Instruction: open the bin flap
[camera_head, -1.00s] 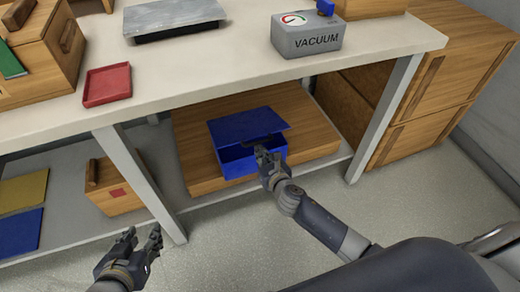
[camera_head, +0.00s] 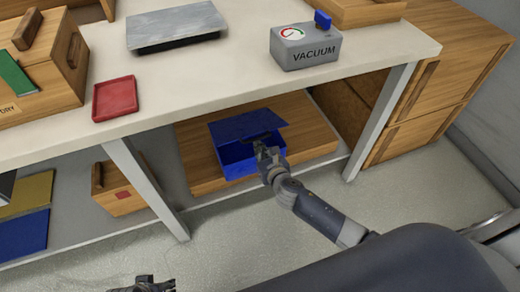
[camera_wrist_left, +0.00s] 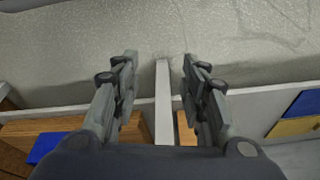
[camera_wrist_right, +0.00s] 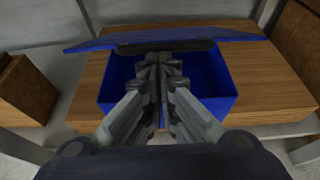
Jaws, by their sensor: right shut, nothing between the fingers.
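The blue bin (camera_head: 236,168) stands on a wooden board under the table. Its blue flap (camera_head: 240,124) is tilted up at the front, with a gap between it and the bin. In the right wrist view, the flap (camera_wrist_right: 90,44) carries a dark handle (camera_wrist_right: 190,46), and the bin's inside (camera_wrist_right: 207,75) shows below. My right gripper (camera_head: 262,149) is shut and empty, its tips (camera_wrist_right: 160,60) at the front edge by the handle; I cannot tell if they touch. My left gripper (camera_wrist_left: 159,65) is open and empty, low at the bottom edge of the head view (camera_head: 145,284).
The table top (camera_head: 215,75) overhangs the bin, with a table leg (camera_head: 145,185) left and another (camera_head: 382,120) right. A vacuum box (camera_head: 306,52) and red tray (camera_head: 114,98) lie on top. A wooden box (camera_head: 120,190) stands on the lower shelf. The floor in front is clear.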

